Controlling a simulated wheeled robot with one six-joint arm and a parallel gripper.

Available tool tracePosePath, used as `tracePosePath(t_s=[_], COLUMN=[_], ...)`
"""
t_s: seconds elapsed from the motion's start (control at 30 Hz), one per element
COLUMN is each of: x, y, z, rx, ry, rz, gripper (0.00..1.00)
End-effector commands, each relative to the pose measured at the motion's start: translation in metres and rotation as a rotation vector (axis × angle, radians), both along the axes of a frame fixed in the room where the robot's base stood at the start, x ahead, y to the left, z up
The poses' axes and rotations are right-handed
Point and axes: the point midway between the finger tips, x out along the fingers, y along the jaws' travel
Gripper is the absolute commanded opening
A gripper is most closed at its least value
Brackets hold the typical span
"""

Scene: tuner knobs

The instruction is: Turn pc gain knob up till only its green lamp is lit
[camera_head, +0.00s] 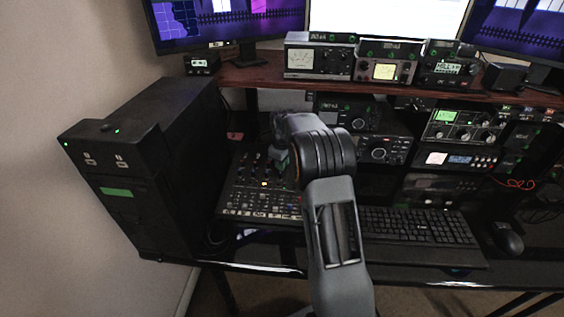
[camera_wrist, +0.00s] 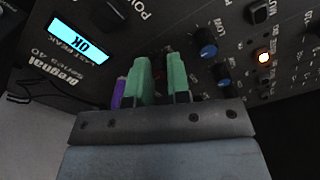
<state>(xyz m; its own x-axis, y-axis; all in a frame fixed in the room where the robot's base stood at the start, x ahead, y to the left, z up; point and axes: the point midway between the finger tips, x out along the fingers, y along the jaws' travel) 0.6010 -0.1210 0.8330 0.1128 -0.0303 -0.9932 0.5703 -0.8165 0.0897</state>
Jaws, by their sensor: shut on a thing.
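The mixer panel (camera_head: 247,207) lies at the left of the desk, with small knobs and one lamp lit orange (camera_head: 263,184). The orange lamp also shows in the wrist view (camera_wrist: 263,57). My gripper (camera_head: 279,157) is at the panel's back part; its green fingers (camera_wrist: 160,78) point at the panel face. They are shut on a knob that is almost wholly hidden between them. I cannot read its label, so I cannot tell if it is the pc gain knob. Blue-capped knobs (camera_wrist: 207,47) stand to the right of the fingers. I see no lit green lamp beside them.
A lit display reading OK (camera_wrist: 80,37) and a purple part (camera_wrist: 118,93) are left of the fingers. A black computer tower (camera_head: 135,165) stands left of the mixer. A keyboard (camera_head: 420,227) lies right of my arm. Radios (camera_head: 385,150) and a shelf (camera_head: 265,77) stand behind.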

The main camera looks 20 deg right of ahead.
Motion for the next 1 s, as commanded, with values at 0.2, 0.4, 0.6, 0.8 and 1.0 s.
tracePosePath(t_s=[0.2,0.4,0.6,0.8,1.0], x=[-0.0005,-0.0006,-0.0005,-0.0002,-0.0002], y=[0.0002,0.0001,0.0001,0.0,0.0], z=[-0.0009,-0.001,-0.0009,-0.0004,0.0009], rx=[0.001,0.002,0.001,0.001,0.001], ry=[0.002,0.002,0.002,0.0,0.0], rz=[-0.015,-0.014,-0.014,-0.013,-0.013], gripper=[0.0,0.0,0.29,0.43,0.43])
